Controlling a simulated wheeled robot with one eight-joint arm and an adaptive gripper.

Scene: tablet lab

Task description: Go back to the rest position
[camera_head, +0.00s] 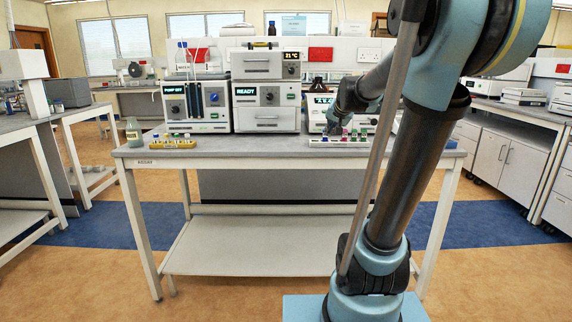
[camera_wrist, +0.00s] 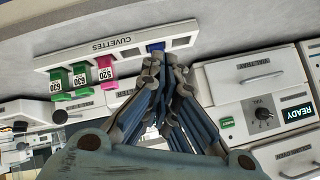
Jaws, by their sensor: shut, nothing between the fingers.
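My gripper (camera_wrist: 166,70) is shut and empty in the wrist view, its fingertips close to a white rack labelled CUVETTES (camera_wrist: 92,52). The rack holds two green cuvettes (camera_wrist: 57,80) marked 630, a pink cuvette (camera_wrist: 105,72) marked 520 and a blue cuvette (camera_wrist: 155,46). The blue one is nearest the fingertips and partly hidden; I cannot tell whether they touch it. In the head view my gripper (camera_head: 335,125) is small, just above the rack (camera_head: 326,144) on the bench at the right.
The bench (camera_head: 240,153) also carries a yellow rack (camera_head: 172,143) and a bottle (camera_head: 133,132) at the left. Instruments line its back: one reading READY (camera_head: 265,117), another with a pump display (camera_head: 208,125). The bench top's front middle is clear. Side benches (camera_head: 520,108) stand right and left.

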